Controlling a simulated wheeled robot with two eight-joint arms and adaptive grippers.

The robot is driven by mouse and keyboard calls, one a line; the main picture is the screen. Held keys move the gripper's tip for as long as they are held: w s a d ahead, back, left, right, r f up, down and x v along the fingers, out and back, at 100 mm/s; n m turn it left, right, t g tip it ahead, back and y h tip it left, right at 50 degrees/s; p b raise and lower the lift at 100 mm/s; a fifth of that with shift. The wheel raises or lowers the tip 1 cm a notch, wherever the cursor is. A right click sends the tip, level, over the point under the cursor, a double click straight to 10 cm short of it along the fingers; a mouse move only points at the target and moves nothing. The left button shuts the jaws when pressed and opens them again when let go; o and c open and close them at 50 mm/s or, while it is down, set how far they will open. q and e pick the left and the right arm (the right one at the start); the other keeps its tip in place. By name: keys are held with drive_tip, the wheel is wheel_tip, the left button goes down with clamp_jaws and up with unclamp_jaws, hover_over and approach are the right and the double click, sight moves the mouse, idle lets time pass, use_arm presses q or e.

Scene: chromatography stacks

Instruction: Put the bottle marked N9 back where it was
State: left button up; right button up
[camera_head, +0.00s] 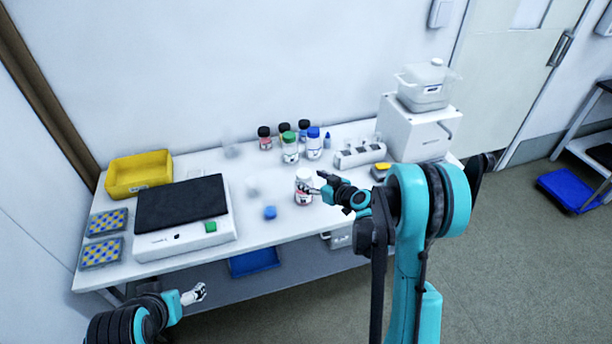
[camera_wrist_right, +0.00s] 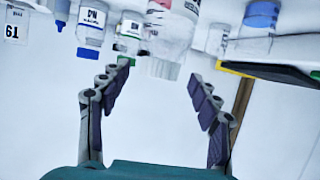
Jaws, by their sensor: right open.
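A white-capped bottle (camera_head: 304,188) with a reddish label stands near the front middle of the white table. My right gripper (camera_head: 321,184) is close at its right side in the head view. In the right wrist view, which looks upside down, the gripper (camera_wrist_right: 160,76) is open. A clear bottle with reddish print (camera_wrist_right: 165,48) shows past and between its fingertips; no grip on it shows. I cannot read N9 on any label. A blue-capped bottle (camera_wrist_right: 91,25) has an upside-down label that looks like N4. My left gripper (camera_head: 194,294) is low, before the table's front edge.
A loose blue cap (camera_head: 270,213) lies in front. A black-topped device (camera_head: 182,205), a yellow bin (camera_head: 138,172) and a white rack (camera_head: 360,155) flank the area. Faint clear vessels stand nearby.

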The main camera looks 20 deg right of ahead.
drive_tip(key=p+v, duration=0.1)
drive_tip(key=v, duration=0.7)
drive_tip(key=s+a+r+m+g+h, duration=0.1)
drive_tip(key=s+a+r+g, duration=0.2)
drive_tip(key=s+a+r, duration=0.5)
drive_tip(key=s+m+g+h, duration=0.2)
drive_tip(key=s+m+h, duration=0.1)
drive_tip(key=s, duration=1.5)
drive_tip(key=shift+d+g+h, duration=0.3)
drive_tip(key=shift+d+h, duration=0.1)
drive_tip(key=shift+d, duration=0.05)
drive_tip(key=shift+s+f, duration=0.1)
drive_tip(key=shift+f, duration=0.1)
